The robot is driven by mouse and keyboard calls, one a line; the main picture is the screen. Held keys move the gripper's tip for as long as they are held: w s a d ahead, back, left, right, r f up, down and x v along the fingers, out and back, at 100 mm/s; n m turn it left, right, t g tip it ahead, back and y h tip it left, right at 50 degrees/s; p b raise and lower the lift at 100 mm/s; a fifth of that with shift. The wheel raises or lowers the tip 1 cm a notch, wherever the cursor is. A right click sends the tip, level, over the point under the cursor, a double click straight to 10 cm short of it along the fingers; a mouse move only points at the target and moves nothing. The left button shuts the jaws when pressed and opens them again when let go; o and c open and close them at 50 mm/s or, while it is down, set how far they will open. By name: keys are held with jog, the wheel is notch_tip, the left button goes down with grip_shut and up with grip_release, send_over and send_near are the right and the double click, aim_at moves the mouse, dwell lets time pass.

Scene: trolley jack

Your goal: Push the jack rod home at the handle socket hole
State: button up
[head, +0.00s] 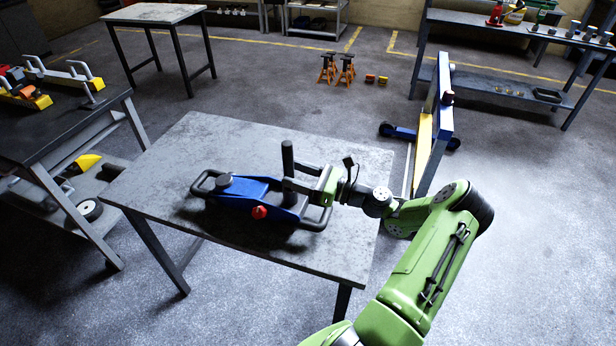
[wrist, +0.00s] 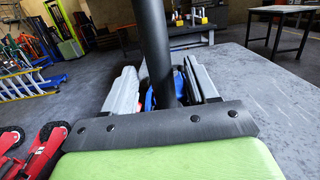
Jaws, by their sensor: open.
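The blue trolley jack (head: 246,190) lies on the grey table, with a black handle loop at its left end and a red knob on its near side. The dark jack rod (head: 288,158) stands about upright at the jack's right part. My gripper (head: 292,187) reaches in from the right, low at the rod. In the wrist view the rod (wrist: 156,45) stands between the two open grey fingers, with the blue of the jack behind it. The rod's lower end and the handle socket hole are hidden, so I cannot tell how deep it sits.
The grey table (head: 170,165) has free room around the jack. A blue upright stand (head: 437,125) is beyond the table's right side, close behind my arm. A dark workbench (head: 60,125) with tools stands at the left. Orange jack stands (head: 337,69) are on the floor behind.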

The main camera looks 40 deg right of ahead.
jog(key=v, duration=1.5)
jog(key=shift+s+d+p, duration=0.15)
jog(key=shift+s+p, duration=0.05)
jog(key=shift+p, duration=0.2)
jog(key=w+a+r+n+g+h, duration=0.1)
jog(key=w+a+r+n+g, duration=0.15)
jog(key=a+n+g, duration=0.65)
jog(key=w+a+r+n+g+h, duration=0.15)
jog(key=w+a+n+g, duration=0.35)
jog(key=a, duration=0.6)
jog(key=s+a+r+n+t+h, duration=0.1)
jog(key=s+a+r+n+h, duration=0.2)
jog(key=s+a+r+n, duration=0.2)
jog(key=s+a+r+n+t+h+p, duration=0.1)
jog(key=s+a+r+n+h, duration=0.3)
jog(key=s+r+n, duration=0.3)
jog(key=s+a+n, duration=0.1)
jog(key=s+n, duration=0.3)
jog(key=s, duration=0.2)
jog(key=shift+r+t, duration=0.2)
jog(key=shift+t, duration=0.2)
